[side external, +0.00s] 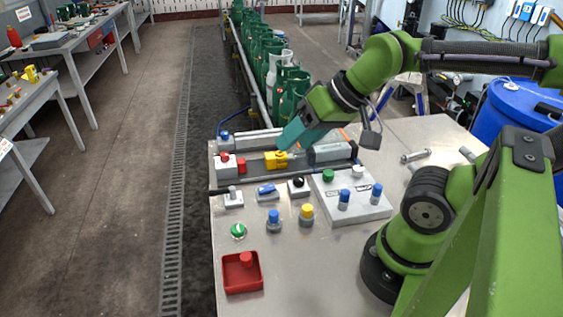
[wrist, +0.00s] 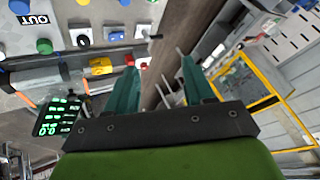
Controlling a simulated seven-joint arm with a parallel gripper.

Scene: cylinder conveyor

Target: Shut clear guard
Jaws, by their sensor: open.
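My gripper (side external: 293,136) is over the back part of the metal bench, its teal fingers pointing down and left near a yellow block (side external: 276,160). In the wrist view the two fingers (wrist: 157,66) are spread apart with nothing between them. I cannot make out a clear guard on the bench for certain. A yellow-framed panel (wrist: 281,92) stands at the right of the wrist view; I cannot tell if it is the guard.
A grey cylinder (side external: 330,152) lies on the bench's back track. Blue, yellow, green and black knobs, a control plate (side external: 350,205) and a red tray (side external: 243,284) fill the front left. Green gas cylinders (side external: 291,92) line the conveyor behind. A blue drum (side external: 515,105) stands right.

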